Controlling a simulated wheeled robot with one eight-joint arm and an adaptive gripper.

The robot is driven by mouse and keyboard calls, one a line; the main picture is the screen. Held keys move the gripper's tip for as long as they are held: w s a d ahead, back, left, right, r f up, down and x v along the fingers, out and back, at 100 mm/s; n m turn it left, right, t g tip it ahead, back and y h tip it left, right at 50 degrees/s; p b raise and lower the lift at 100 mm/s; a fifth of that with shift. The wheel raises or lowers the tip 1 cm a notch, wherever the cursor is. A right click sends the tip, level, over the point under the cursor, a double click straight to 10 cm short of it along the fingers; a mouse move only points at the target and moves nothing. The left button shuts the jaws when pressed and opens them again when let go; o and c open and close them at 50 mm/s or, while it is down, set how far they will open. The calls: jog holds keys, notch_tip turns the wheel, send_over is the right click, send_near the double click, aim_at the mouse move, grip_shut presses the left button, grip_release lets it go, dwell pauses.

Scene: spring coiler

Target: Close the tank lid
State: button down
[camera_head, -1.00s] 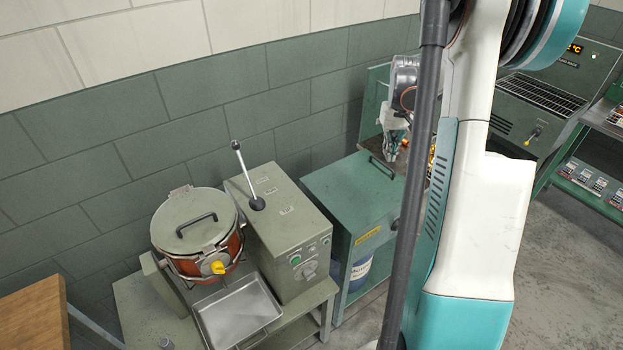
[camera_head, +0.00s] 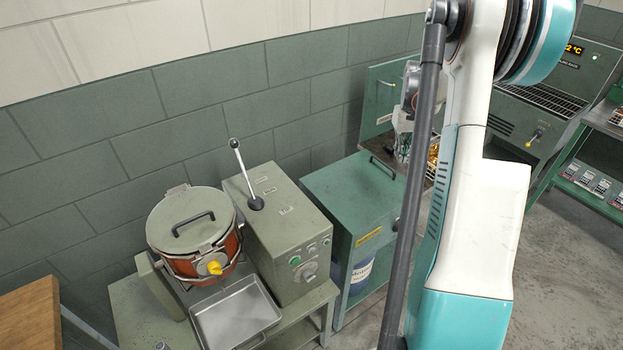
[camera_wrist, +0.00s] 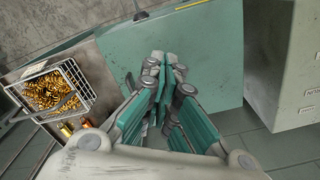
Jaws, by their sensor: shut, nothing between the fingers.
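A teal cabinet-like tank (camera_head: 335,215) stands at the centre, its flat top (camera_head: 345,180) level and a dark handle (camera_head: 382,168) on it. Behind it a green panel with a small handle (camera_head: 385,95) stands upright against the wall; it looks like a raised lid, but my arm hides its lower edge and hinge. My gripper (camera_head: 402,150) is partly hidden by my arm, near the panel and the right of the top. In the wrist view my gripper (camera_wrist: 166,68) is shut and empty over the teal top (camera_wrist: 205,50); contact cannot be told.
A wire basket of brassy parts (camera_wrist: 48,92) lies beside the teal top. A grey-green machine with an upright lever (camera_head: 285,225) and a lidded red pot (camera_head: 190,220) stand left. A steel tray (camera_head: 235,315) lies before the pot. A shelf rack (camera_head: 590,180) is at the right.

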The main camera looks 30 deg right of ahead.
jog(key=d+f+b, duration=0.3)
jog(key=d+f, duration=0.1)
jog(key=shift+f, duration=0.25)
dwell(0.5)
jog(key=shift+d, duration=0.1)
jog(key=d+f+b, duration=0.3)
jog(key=f, duration=0.2)
jog(key=shift+f+b, duration=0.15)
jog(key=shift+b, duration=0.15)
jog(key=shift+w+d+f, duration=0.1)
dwell(0.4)
jog(key=b, duration=0.4)
send_over(406, 193)
jog(key=shift+f, duration=2.9)
jog(key=shift+r, duration=0.15)
